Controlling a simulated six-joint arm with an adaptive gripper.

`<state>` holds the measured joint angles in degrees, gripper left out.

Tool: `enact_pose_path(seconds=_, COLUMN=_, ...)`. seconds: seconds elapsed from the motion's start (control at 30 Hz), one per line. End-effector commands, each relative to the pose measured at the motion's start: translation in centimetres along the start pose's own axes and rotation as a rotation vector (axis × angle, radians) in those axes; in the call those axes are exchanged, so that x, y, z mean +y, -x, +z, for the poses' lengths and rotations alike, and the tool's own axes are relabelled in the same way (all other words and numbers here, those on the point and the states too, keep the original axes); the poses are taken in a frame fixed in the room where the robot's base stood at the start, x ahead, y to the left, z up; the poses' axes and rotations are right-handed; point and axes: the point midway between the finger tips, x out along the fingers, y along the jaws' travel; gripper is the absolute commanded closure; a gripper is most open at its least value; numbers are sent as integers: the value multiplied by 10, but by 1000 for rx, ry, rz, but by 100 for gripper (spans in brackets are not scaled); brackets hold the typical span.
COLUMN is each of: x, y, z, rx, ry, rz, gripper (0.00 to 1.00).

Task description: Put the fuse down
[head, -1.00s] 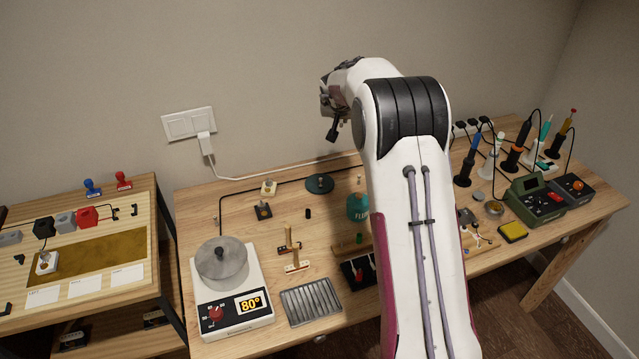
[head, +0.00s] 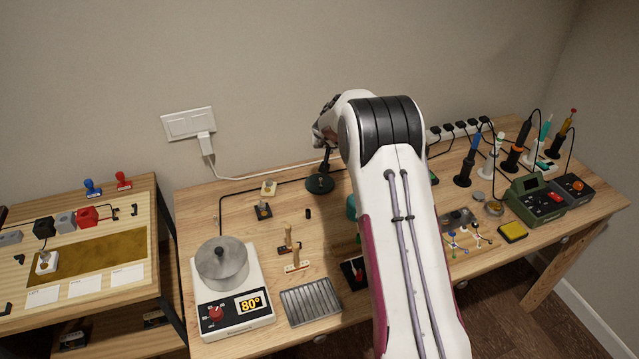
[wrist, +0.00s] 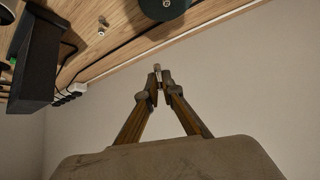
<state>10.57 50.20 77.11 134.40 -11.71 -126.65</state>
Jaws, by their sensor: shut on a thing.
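My gripper (wrist: 158,82) is shut on a small pale cylinder, the fuse (wrist: 157,68), at its fingertips in the wrist view. The fuse sticks out just past the tips. In the head view my gripper (head: 325,160) is near the back edge of the workbench, in line with a dark round base (head: 319,184). The fuse is too small to make out there. The base also shows at the top of the wrist view (wrist: 165,6), apart from the fuse.
Small metal pieces (wrist: 101,26) lie on the bench in the wrist view, near a dark block (wrist: 34,60). A power strip (head: 460,130) and soldering irons stand right. A hot plate with a pot (head: 222,262) stands left. Bare wood (head: 225,195) shows at back left.

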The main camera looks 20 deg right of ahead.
Motion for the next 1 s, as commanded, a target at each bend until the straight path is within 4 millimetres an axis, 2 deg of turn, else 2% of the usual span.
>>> enact_pose_path(seconds=0.2, x=0, y=-7, z=7, rx=-1, ry=0, rz=-1, gripper=100)
enact_pose_path(seconds=0.73, x=0, y=-9, z=10, rx=-1, ry=0, rz=0, gripper=100)
enact_pose_path(seconds=1.0, x=0, y=-20, z=20, rx=-2, ry=2, rz=0, gripper=100)
